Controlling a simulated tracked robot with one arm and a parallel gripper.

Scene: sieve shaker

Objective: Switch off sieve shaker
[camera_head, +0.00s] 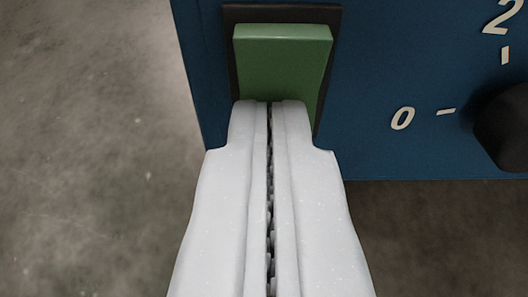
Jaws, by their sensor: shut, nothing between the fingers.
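The sieve shaker's blue front panel (390,75) fills the upper right of the view. A green rocker switch (282,55) in a dark frame sits near the panel's left edge. Its upper part sticks out toward me. My gripper (270,104) is shut and empty, with its white fingers pointing up the picture. The fingertips overlap the lower part of the switch and hide it. I cannot tell whether they touch it.
A dark knob (506,128) with white marks "0" and "2" stands out from the panel at the right edge. Grey floor (90,150) shows at the left and below the panel, with nothing on it.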

